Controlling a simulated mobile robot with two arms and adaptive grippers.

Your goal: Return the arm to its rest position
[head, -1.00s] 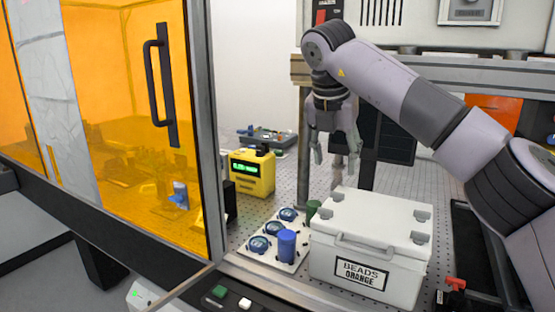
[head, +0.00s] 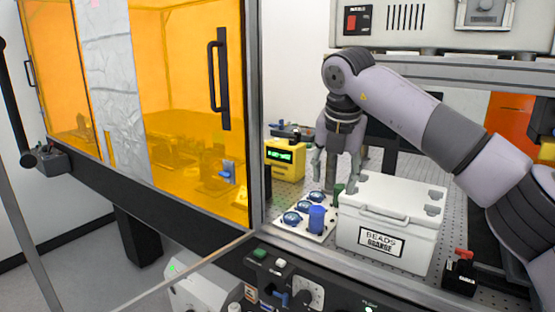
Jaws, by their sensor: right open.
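My right arm comes in from the right. Its gripper (head: 337,185) points down, open, with nothing between its fingers. It hangs above and behind the holder plate (head: 289,226), beside the rear left edge of the white box (head: 388,220) labelled "BEADS ORANGE". The picture does not show clearly whether the fingers touch the box. My left gripper is not in view.
The holder plate bears blue round discs (head: 292,218) and a blue cylinder (head: 317,219). A yellow device (head: 285,163) with a green display stands behind. An orange-windowed enclosure (head: 185,120) with a black handle (head: 223,80) fills the left. Control knobs and buttons (head: 260,253) line the front.

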